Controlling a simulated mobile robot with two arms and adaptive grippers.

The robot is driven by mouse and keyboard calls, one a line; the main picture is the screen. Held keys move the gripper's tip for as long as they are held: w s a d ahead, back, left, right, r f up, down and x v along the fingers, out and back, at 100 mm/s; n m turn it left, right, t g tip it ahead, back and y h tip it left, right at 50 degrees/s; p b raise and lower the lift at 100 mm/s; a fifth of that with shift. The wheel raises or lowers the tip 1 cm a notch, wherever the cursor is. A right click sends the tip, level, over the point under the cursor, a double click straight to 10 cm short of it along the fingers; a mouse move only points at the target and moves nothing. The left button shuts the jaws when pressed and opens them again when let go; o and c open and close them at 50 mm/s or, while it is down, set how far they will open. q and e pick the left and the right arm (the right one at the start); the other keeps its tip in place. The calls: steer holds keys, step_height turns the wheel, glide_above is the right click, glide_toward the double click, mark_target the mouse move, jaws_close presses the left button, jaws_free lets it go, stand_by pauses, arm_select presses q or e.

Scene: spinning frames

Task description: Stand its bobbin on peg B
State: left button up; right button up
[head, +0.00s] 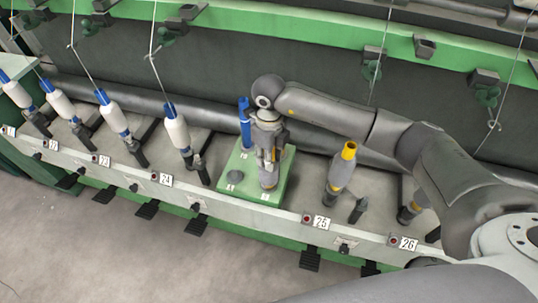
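My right gripper (267,152) points down over the green peg board (228,200) and is closed around the top of a bobbin (269,177) with grey winding. A little yellow shows between the fingers. The bobbin is upright over the front right part of the board; whether its foot is seated on a peg there is hidden. A blue bobbin (245,124) stands at the back left of the board. A dark, empty-looking peg spot (236,179) is at the front left. The small white labels on the board are too small to read. My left gripper is out of view.
White-wound bobbins on blue tubes (177,130) stand leaning at left, by plates including 24. The green rail (290,32) and threads run behind.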

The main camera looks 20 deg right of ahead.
steer(key=o, duration=0.5)
step_height(320, 180, up, 12)
stand_by(0.5)
stand_by(0.5)
